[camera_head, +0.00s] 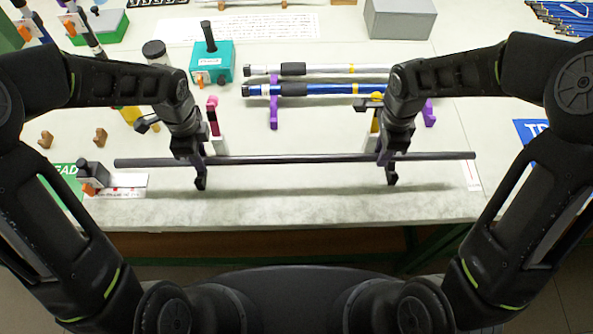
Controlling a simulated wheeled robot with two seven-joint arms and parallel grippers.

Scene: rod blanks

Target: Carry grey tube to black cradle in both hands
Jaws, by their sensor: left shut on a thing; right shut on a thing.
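The grey tube (290,159) lies level across the front of the table, long and thin, its ends reaching past both grippers. My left gripper (197,160) is shut on the tube left of its middle. My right gripper (388,159) is shut on it right of its middle.
Behind, a blue tube (340,89) rests on purple stands (273,112), with a silver tube (310,70) beyond. A teal box (212,64) and a grey box (400,18) stand farther back. A small clamp-like item (92,175) sits near the tube's left end. The front table strip is clear.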

